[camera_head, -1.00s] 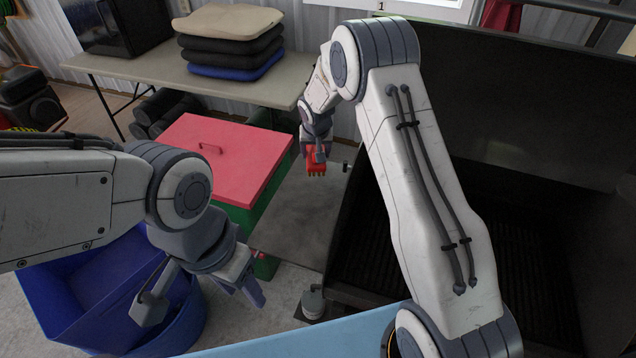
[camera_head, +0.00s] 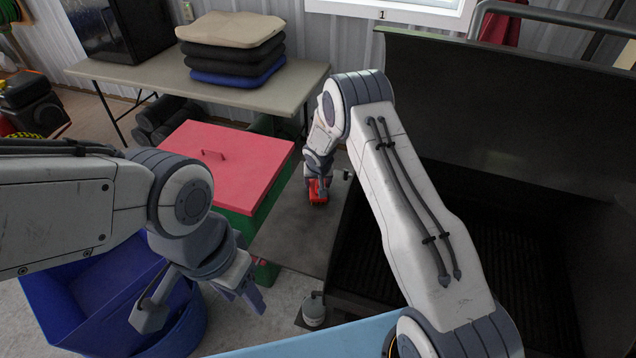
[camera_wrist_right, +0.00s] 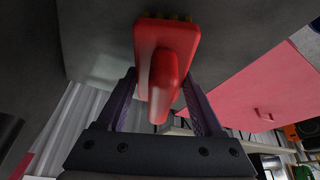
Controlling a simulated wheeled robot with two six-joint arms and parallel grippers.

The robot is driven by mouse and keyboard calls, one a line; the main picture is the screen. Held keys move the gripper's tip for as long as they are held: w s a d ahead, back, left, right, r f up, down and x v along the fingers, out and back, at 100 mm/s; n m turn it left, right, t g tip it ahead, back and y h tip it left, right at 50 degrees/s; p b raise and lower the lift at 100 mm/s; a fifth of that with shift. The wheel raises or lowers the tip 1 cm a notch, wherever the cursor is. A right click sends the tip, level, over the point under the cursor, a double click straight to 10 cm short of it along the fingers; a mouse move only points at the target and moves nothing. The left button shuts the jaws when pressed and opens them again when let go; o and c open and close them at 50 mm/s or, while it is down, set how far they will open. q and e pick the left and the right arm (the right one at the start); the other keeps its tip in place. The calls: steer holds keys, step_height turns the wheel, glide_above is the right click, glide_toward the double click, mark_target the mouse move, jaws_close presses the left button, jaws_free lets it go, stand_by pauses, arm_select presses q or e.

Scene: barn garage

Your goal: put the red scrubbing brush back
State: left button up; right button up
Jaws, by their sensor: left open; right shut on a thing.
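The red scrubbing brush (camera_head: 318,192) is held in my right gripper (camera_head: 319,179), above or at the grey side shelf (camera_head: 291,234) beside the black grill. In the right wrist view the brush (camera_wrist_right: 166,55) shows its red block and handle, with yellowish bristles at the far edge; the handle is between the two fingers (camera_wrist_right: 160,100). I cannot tell whether the bristles touch the shelf. My left gripper (camera_head: 205,300) is open and empty, over the blue tubs at the lower left.
A red-lidded green box (camera_head: 215,160) stands left of the shelf. The open grill (camera_head: 470,215) lies to the right. A table (camera_head: 240,98) with stacked cushions is behind. Blue tubs (camera_head: 90,300) stand at lower left, and a light blue surface (camera_head: 310,343) is in front.

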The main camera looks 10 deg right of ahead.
steer(key=shift+f, duration=0.15)
steer(key=o, duration=1.3)
